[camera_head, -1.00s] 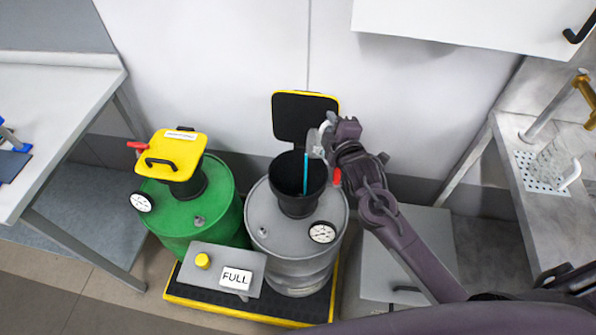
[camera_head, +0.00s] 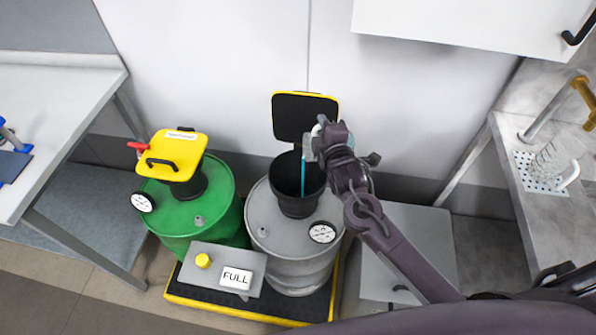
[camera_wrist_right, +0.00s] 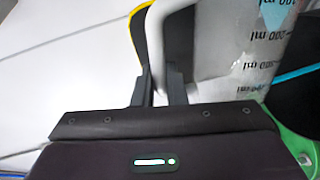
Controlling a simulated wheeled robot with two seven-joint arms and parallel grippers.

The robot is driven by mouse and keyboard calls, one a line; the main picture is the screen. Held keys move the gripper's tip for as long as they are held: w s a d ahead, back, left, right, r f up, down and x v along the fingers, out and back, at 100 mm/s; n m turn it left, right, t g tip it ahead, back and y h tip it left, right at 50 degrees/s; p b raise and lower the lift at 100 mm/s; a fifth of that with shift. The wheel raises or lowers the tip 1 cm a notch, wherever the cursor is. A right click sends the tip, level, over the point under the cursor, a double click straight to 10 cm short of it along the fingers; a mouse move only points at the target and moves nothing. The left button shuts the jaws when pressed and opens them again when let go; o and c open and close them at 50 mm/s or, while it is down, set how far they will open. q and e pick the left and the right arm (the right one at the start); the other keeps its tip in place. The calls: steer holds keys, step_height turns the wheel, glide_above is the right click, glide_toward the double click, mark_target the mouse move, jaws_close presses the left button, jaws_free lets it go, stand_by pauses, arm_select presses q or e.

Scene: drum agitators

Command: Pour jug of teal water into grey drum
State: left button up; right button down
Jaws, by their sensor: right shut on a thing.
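The grey drum (camera_head: 268,222) stands on a yellow-edged platform, with a black funnel (camera_head: 298,203) on top and its yellow-rimmed lid (camera_head: 304,110) swung open. My right gripper (camera_head: 322,132) is above the funnel's right edge, shut on the handle of a clear jug (camera_head: 309,150). In the right wrist view the jug (camera_wrist_right: 222,50) is tipped, with upside-down ml marks, and its white handle is between my fingers (camera_wrist_right: 158,85). A thin teal stream (camera_head: 303,175) falls from the jug into the funnel. My arm hides part of the jug. My left gripper is not in view.
A green drum (camera_head: 200,215) with a shut yellow lid (camera_head: 178,152) stands to the left. A grey box (camera_head: 218,265) with a FULL label is in front. Another clear jug (camera_head: 553,163) stands by the sink at right. A table (camera_head: 60,100) is at left.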

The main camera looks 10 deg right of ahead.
mark_target(351, 136)
steer(key=shift+a+f+n, duration=0.1)
steer(key=shift+a+n, duration=0.2)
steer(key=shift+a, duration=0.05)
steer(key=shift+d, duration=0.15)
steer(key=d+m, duration=0.1)
steer(key=d, duration=0.1)
steer(key=d+r+m, duration=0.1)
steer(key=d, duration=0.1)
steer(key=shift+s+b, duration=0.1)
steer(key=shift+b, duration=0.3)
steer(key=shift+d+m, duration=0.25)
steer(key=shift+m, duration=0.05)
steer(key=shift+d+r+m+y+p, duration=0.4)
steer(key=shift+d+m+p, duration=0.2)
steer(key=shift+p, duration=0.15)
steer(key=d+m, duration=0.1)
steer(key=d+m+p, duration=0.1)
steer(key=shift+s+d+f+m+t+y, duration=0.1)
steer(key=shift+d+f+m+t+y, duration=0.1)
steer(key=shift+m+t+y, duration=0.15)
steer(key=d+f+m+t+y+b, duration=0.1)
steer(key=d+f+m, duration=0.3)
steer(key=d+m, duration=0.4)
steer(key=shift+s+d+m, duration=0.15)
steer(key=shift+d+m, duration=0.2)
steer(key=shift+d, duration=0.05)
